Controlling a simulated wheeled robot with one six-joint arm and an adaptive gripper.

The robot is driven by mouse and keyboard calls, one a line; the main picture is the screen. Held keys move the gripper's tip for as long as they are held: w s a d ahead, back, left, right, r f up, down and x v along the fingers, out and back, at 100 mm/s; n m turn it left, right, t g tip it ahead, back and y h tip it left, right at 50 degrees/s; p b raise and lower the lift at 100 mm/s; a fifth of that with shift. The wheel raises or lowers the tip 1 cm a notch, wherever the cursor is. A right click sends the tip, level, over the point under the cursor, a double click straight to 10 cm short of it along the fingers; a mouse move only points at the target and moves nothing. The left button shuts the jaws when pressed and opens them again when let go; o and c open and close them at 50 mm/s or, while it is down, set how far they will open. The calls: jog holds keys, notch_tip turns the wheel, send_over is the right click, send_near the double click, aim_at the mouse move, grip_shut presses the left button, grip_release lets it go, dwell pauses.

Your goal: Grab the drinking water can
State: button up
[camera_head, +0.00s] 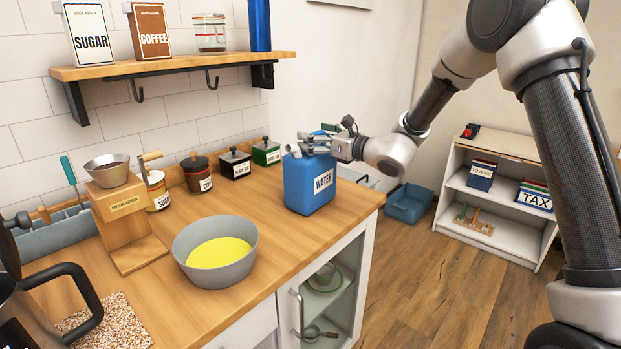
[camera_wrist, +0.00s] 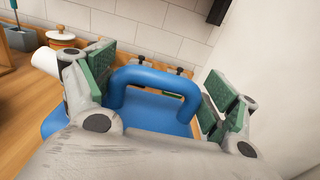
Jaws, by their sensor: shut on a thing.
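The blue water can (camera_head: 308,190), labelled WATER, stands upright on the wooden counter near its right end. My gripper (camera_head: 318,142) reaches in from the right at the top of the can and is shut on it. In the wrist view, the can's blue arched handle (camera_wrist: 155,76) lies between the two green-padded fingers of my gripper (camera_wrist: 158,92). Part of the can's top is hidden by my gripper in the head view.
A grey bowl (camera_head: 215,252) with yellow contents stands on the counter (camera_head: 150,310) left of the can. Several labelled jars line the back wall. A wall shelf (camera_head: 170,66) hangs above. A white bookcase (camera_head: 495,195) stands on the floor at right, beside a blue bin (camera_head: 408,205).

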jog(key=shift+c, duration=1.3)
jog(key=shift+r, duration=0.2)
